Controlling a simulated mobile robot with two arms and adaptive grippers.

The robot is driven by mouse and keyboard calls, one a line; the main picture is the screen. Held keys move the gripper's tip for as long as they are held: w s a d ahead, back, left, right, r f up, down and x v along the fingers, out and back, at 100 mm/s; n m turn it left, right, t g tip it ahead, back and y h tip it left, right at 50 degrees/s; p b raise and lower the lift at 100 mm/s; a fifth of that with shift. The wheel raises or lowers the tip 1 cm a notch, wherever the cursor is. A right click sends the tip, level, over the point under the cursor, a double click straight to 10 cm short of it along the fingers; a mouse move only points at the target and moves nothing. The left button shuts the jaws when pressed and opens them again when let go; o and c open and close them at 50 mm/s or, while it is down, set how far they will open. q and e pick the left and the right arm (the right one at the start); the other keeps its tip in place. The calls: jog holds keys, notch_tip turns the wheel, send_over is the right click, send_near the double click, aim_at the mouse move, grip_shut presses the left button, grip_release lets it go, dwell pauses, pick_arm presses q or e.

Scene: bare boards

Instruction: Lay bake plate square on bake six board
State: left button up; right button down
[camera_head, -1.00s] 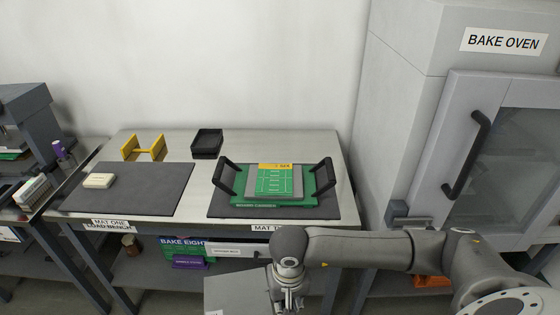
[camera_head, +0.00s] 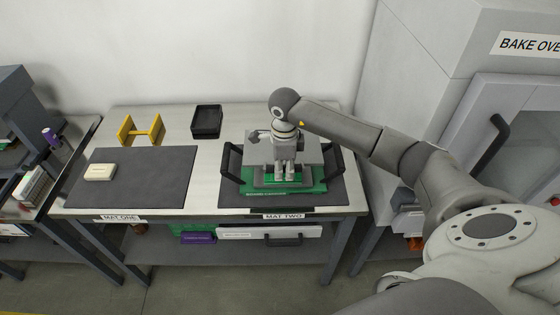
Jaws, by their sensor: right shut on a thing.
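The bake plate (camera_head: 310,152) is a flat grey plate held by my right gripper (camera_head: 285,176), which is shut on it. The plate is over the green bake six board (camera_head: 273,179), in the carrier on mat two. The plate and gripper hide most of the board and its yellow label. I cannot tell whether the plate touches the board or how squarely it lies. My left gripper is not in view.
The green carrier (camera_head: 309,188) has black upright handles at both sides. A yellow stand (camera_head: 140,130), a black tray (camera_head: 206,121) and a cream block (camera_head: 100,171) on mat one (camera_head: 150,180) are to the left. The bake oven (camera_head: 525,130) stands at right.

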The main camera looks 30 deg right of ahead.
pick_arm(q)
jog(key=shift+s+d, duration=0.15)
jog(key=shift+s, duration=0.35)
pick_arm(e)
jog(key=shift+r, duration=0.2)
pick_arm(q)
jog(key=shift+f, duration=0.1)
pick_arm(e)
jog(key=shift+w, duration=0.1)
pick_arm(q)
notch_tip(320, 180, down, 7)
jog(key=b, duration=0.7)
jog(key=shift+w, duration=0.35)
pick_arm(e)
jog(key=shift+f, duration=3.75)
pick_arm(q)
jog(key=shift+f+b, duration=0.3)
jog(key=shift+b, duration=0.1)
pick_arm(e)
jog(key=shift+f, duration=0.4)
